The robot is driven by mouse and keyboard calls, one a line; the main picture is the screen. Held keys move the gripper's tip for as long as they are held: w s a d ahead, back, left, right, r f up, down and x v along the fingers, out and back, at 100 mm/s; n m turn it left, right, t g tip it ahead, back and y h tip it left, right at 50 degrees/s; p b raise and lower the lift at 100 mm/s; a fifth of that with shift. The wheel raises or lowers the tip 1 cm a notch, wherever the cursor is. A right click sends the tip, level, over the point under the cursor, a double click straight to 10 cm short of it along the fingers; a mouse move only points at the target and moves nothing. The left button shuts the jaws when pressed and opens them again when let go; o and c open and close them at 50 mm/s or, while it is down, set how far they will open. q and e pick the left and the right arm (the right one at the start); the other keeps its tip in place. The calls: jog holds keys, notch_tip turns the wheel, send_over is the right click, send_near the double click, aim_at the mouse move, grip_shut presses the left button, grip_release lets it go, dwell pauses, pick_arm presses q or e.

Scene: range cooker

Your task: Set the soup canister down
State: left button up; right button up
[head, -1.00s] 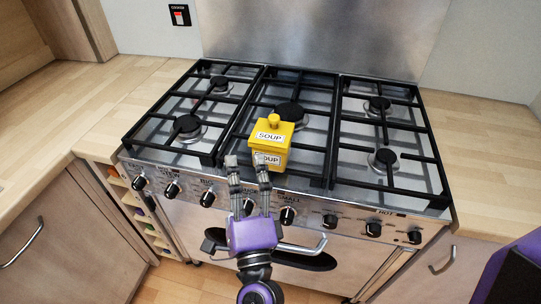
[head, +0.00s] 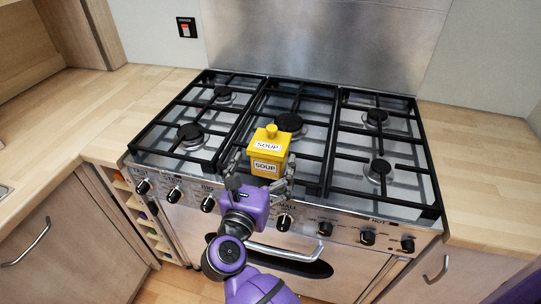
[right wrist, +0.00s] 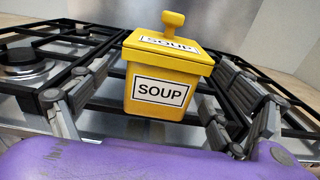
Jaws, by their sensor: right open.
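The yellow soup canister (head: 269,150) has a square body, a knobbed lid and SOUP labels. It stands upright on the front part of the cooker's middle grate, in front of the middle burner. It also shows in the right wrist view (right wrist: 163,88), with its labelled front facing me. My right gripper (head: 262,168) is open, with one finger on each side of the canister's lower body. In the right wrist view (right wrist: 168,98) gaps show between the fingers and the canister. The canister's underside is hard to see. My left gripper is not in view.
The range cooker (head: 336,225) has black grates and several burners. Knobs and an oven handle (head: 290,251) line its front, below my right gripper. Wooden worktops lie to the left (head: 120,105) and right (head: 485,170), mostly clear. A steel splashback (head: 325,45) stands behind.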

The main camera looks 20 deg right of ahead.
jog(key=shift+x, duration=1.2)
jog(key=shift+w+d, duration=0.1)
jog(key=shift+d, duration=0.1)
jog(key=c, duration=1.9)
jog(key=shift+r+p, duration=0.15)
jog(key=shift+p, duration=0.15)
